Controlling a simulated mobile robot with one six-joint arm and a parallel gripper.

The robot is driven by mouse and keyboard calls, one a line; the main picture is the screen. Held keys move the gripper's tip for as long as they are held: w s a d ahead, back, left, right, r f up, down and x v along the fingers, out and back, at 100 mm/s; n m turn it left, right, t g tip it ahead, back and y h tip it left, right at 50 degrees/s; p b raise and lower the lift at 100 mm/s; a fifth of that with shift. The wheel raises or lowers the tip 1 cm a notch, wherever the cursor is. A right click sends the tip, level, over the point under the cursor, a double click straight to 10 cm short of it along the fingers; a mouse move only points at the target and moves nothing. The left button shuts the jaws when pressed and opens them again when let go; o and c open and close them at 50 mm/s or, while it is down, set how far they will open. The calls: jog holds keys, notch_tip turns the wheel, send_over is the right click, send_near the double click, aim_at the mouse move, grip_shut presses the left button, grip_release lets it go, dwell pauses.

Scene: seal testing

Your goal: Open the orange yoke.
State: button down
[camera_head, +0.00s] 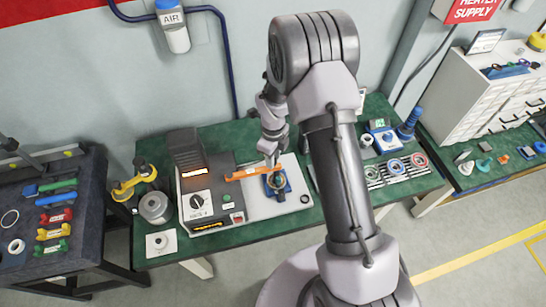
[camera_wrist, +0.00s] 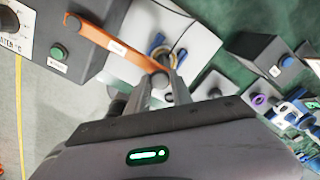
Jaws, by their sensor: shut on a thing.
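The orange yoke (camera_head: 248,174) is a flat bar reaching from the dark block of the bench machine over its pale plate. It also shows in the wrist view (camera_wrist: 118,49), with a white label and a round grey knob at its free end. My gripper (camera_head: 272,160) is at that free end. In the wrist view the two fingers (camera_wrist: 161,84) are shut on the yoke's end, one on each side of the knob. A blue holder (camera_head: 277,186) with a ring in it sits on the plate by the yoke's end, partly hidden by the fingers in the wrist view.
The machine's control box (camera_head: 205,203) with dial and buttons stands left of the plate. A grey metal pot (camera_head: 156,208) and a yellow-handled tool (camera_head: 132,186) stand farther left. A rack of coloured rings (camera_head: 396,167) lies to the right, beyond my arm.

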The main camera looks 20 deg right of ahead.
jog(key=shift+w, duration=0.1)
dwell(0.7)
jog(key=w+a+n+b, duration=0.5)
jog(key=w+a+n, duration=0.3)
jog(key=w+n, duration=0.5)
jog(key=shift+w+a, duration=0.15)
jog(key=shift+a, duration=0.2)
dwell(0.3)
jog(key=c, duration=1.1)
grip_release()
jog(key=shift+c, duration=0.2)
